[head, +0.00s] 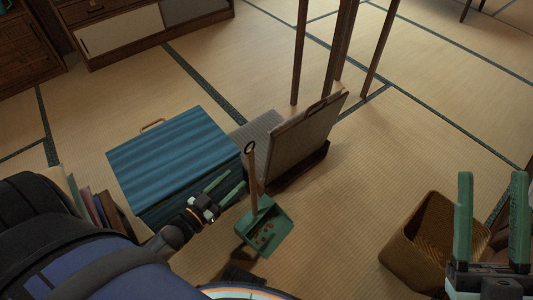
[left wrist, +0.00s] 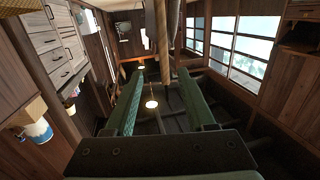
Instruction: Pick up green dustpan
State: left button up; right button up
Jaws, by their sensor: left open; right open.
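The green dustpan (head: 266,232) is at the lower middle of the head view, with several small orange-brown bits in its pan. Its wooden handle (head: 252,180) stands nearly upright and ends in a dark ring. My left gripper (head: 233,188) is open just left of the handle, its green fingers pointing toward it. In the left wrist view, my left gripper (left wrist: 163,100) has its fingers apart, with a brown pole beyond them; I cannot tell whether this is the handle. My right gripper (head: 491,215) is open and empty at the right edge, well away from the dustpan.
A blue striped box (head: 170,150) stands left of the dustpan. A tilted grey-backed legless chair (head: 305,140) is close behind it. A woven basket (head: 418,245) is near my right gripper. Wooden legs (head: 300,60) stand farther back. Open tatami lies right of the chair.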

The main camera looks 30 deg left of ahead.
aim_at(249, 167)
pick_arm(q)
jog(key=w+b, duration=0.1)
jog(key=w, duration=0.1)
jog(key=w+f+b, duration=0.1)
jog(key=w, duration=0.1)
jog(key=w+f+b, duration=0.1)
jog(key=w, duration=0.2)
jog(key=shift+d, duration=0.35)
jog(key=w+b, duration=0.2)
jog(key=w, duration=0.1)
jog(key=w+d+b, duration=0.1)
jog(key=w, duration=0.1)
jog(key=shift+w+f, duration=0.2)
jog(key=shift+w, duration=0.05)
pick_arm(e)
jog(key=f, duration=0.1)
jog(key=s+f+n+y, duration=0.1)
jog(key=f, duration=0.1)
jog(key=a+f+n, duration=0.1)
jog(key=f, duration=0.1)
jog(key=shift+s+g+y, duration=0.3)
jog(key=shift+s+y, duration=0.05)
jog(key=shift+y, duration=0.05)
pick_arm(q)
grip_shut()
